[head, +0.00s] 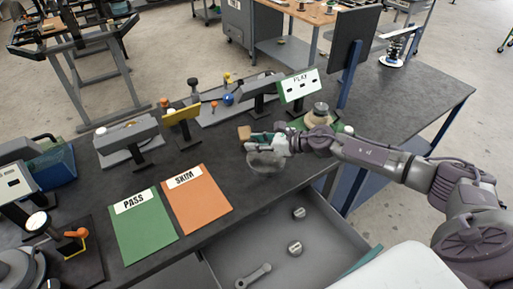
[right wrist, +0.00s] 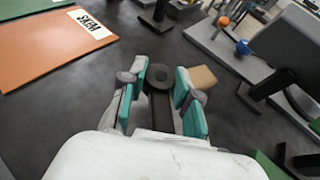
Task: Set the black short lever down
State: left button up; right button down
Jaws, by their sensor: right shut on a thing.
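The black short lever (right wrist: 160,80) shows in the right wrist view as a dark bar with a round, ring-like end, between the teal finger pads. My right gripper (head: 258,140) is shut on it over the dark bench top, right of the orange SKIM mat. In the right wrist view the gripper (right wrist: 162,92) has one finger on each side of the bar. The gap between lever and bench top is hard to judge. In the head view the fingers largely hide the lever. My left gripper is not in view.
A tan block (head: 244,133) is close beside the right fingers. The orange SKIM mat (head: 203,205) and green PASS mat (head: 145,232) lie left. An open drawer (head: 330,245) below holds a grey lever (head: 253,277) and two small cylinders. Stands and a grey tray (head: 213,116) are behind.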

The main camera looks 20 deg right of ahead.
aim_at(257, 156)
notch_tip(257, 156, down, 4)
jog(key=shift+s+r, duration=0.1)
jog(key=shift+r, duration=0.15)
jog(key=shift+f, duration=0.15)
jog(key=c, duration=0.8)
grip_release()
